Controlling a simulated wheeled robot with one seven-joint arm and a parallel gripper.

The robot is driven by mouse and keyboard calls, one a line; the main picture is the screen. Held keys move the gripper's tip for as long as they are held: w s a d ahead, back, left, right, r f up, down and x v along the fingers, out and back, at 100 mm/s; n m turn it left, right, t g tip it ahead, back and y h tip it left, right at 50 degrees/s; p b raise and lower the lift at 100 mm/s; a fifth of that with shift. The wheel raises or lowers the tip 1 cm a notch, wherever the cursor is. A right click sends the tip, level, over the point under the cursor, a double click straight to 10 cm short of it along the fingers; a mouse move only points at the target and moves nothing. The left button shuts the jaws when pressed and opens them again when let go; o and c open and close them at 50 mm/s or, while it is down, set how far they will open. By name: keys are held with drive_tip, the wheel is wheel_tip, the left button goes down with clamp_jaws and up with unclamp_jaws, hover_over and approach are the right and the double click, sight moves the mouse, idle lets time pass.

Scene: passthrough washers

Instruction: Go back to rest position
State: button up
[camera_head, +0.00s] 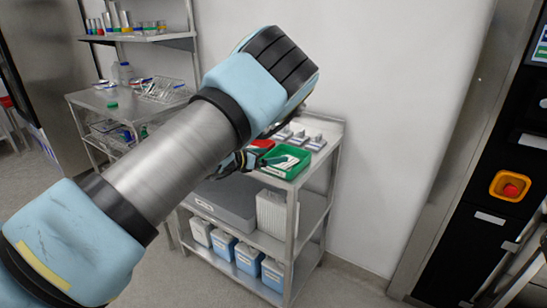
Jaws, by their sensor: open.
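My arm crosses the picture from the lower left to the upper middle, with pale blue covers and a bare metal link. It bends at the top, and its far side is hidden behind the link. My gripper (248,159) shows only in part as dark pieces below the arm, beside the green bin (287,172) on the steel cart. It is open. I see nothing held, but the fingertips are mostly hidden. I cannot tell whether it touches the bin or hangs above the cart top.
The steel cart (293,220) carries a red bin (263,144), small grey items (300,137) and blue-and-white containers (247,257) below. A black cabinet with a red emergency button (511,190) is at right. The floor before it is clear.

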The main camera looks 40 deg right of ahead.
drive_tip(key=b+v, duration=0.3)
drive_tip(key=v, duration=0.6)
drive_tip(key=w+a+n+t+y, duration=0.4)
drive_tip(key=w+a+n+t, duration=0.3)
drive_tip(key=w+a+n, duration=0.65)
drive_tip(key=w+a+n+t+y, duration=0.1)
drive_tip(key=w+a+n+y, duration=0.15)
drive_tip(key=a+n, duration=0.5)
drive_tip(key=w+a+n+y, duration=0.1)
drive_tip(key=a+n+y, duration=0.2)
drive_tip(key=a+n, duration=0.45)
drive_tip(key=s+a+n+g+y, duration=0.1)
drive_tip(key=s+a+n+y, duration=0.1)
drive_tip(key=s+a+n, duration=0.35)
drive_tip(key=s+a+n+g+y, duration=0.2)
drive_tip(key=a+n, duration=0.5)
drive_tip(key=a, duration=0.1)
drive_tip(key=s+a+r+n+g, duration=0.1)
drive_tip(key=s+a+n+g, duration=0.1)
drive_tip(key=s+n, duration=0.3)
drive_tip(key=s+a+r+n+g, duration=0.1)
drive_tip(key=s+a+n+g, duration=0.1)
drive_tip(key=s+a+n, duration=0.2)
drive_tip(key=s+n, duration=0.1)
drive_tip(key=s, duration=0.2)
drive_tip(key=shift+s+a+r+n+y, duration=0.2)
drive_tip(key=shift+s+a+n+y, duration=0.1)
drive_tip(key=shift+s+y, duration=0.1)
